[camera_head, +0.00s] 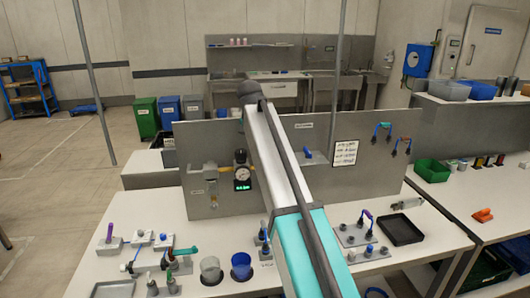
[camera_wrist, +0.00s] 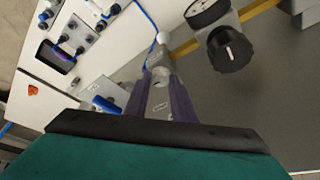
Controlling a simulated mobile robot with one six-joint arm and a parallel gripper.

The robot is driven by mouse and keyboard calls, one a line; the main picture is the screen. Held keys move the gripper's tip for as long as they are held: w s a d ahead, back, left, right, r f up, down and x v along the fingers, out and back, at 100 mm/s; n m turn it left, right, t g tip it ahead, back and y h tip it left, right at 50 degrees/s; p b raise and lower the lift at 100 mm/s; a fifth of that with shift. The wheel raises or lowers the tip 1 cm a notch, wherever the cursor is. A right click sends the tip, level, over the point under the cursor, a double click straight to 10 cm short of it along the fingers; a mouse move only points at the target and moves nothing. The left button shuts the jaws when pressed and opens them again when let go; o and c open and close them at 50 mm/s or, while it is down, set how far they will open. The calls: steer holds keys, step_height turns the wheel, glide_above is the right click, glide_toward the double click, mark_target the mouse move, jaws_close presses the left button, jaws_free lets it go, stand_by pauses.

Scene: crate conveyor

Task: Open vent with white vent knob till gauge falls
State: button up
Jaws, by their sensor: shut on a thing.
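My gripper (camera_wrist: 160,84) shows in the wrist view with its two dark fingers close together. They are shut on a small pale piece (camera_wrist: 160,76), which looks like the white vent knob; the fingers hide much of it. A round gauge (camera_wrist: 206,11) is at the top of the wrist view, beside a black knob (camera_wrist: 230,49) with a white mark. My arm hides my gripper and the vent knob there.
The bench (camera_head: 190,236) carries several small fixtures, a grey cup (camera_head: 210,270) and a blue cup (camera_head: 241,266). A black tray (camera_head: 401,230) lies to the right. A regulator with a bowl (camera_head: 211,183) is on the panel (camera_head: 160,185), left of the gauge.

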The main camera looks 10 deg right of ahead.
steer(key=shift+s, duration=0.1)
steer(key=o, duration=1.1)
steer(key=shift+a, duration=0.1)
steer(key=shift+c, duration=0.2)
steer(key=shift+r, duration=0.15)
steer(key=b+v, duration=0.3)
steer(key=v, duration=1)
steer(key=shift+r, duration=0.25)
